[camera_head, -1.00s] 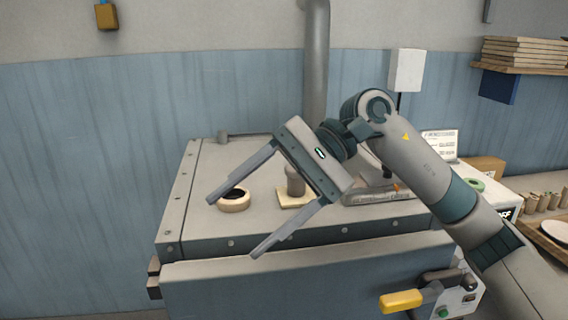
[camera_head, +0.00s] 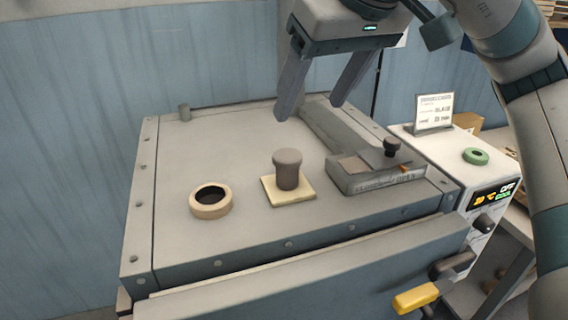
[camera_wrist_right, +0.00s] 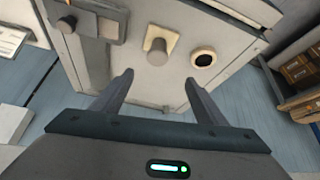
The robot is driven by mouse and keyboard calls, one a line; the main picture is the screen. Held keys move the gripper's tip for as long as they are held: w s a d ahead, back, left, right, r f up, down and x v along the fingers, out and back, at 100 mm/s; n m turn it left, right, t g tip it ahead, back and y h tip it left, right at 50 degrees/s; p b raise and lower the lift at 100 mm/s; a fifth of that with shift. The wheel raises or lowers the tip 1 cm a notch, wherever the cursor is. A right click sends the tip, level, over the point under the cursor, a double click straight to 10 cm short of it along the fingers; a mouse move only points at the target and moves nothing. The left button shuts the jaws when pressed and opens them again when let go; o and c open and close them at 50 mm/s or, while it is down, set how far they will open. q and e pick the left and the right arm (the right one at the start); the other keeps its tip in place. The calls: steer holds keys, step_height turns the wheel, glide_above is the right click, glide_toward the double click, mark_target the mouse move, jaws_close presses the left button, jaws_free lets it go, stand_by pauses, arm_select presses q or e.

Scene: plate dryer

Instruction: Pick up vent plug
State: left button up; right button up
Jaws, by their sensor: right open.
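The vent plug (camera_head: 287,169) is a grey-brown knob-topped cylinder. It stands upright on a pale yellow square pad (camera_head: 289,191) on the dryer's top (camera_head: 240,145). To its left is an open round vent hole with a tan ring (camera_head: 211,202). My right gripper (camera_head: 312,112) is open and empty, above the dryer top and behind the plug in the head view, apart from it. In the right wrist view the plug (camera_wrist_right: 157,52) shows beyond the open fingers (camera_wrist_right: 157,82), with the ring (camera_wrist_right: 203,58) to its right. My left gripper is not in view.
A grey slide block with a dark knob (camera_head: 375,172) sits right of the plug. A control box (camera_head: 485,188) with a display, a sign (camera_head: 434,112) and a green ring (camera_head: 475,156) stand at right. A yellow handle (camera_head: 415,298) juts out in front.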

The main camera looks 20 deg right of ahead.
steer(key=p, duration=0.4)
glide_toward(285, 155)
steer(key=x, duration=0.5)
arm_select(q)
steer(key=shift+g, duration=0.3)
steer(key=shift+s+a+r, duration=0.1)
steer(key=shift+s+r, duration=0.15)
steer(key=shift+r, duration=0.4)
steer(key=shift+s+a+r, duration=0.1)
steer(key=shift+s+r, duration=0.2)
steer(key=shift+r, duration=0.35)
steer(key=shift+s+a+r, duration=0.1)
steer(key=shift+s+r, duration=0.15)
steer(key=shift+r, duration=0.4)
arm_select(e)
steer(key=shift+w+f, duration=0.1)
steer(key=shift+f, duration=0.25)
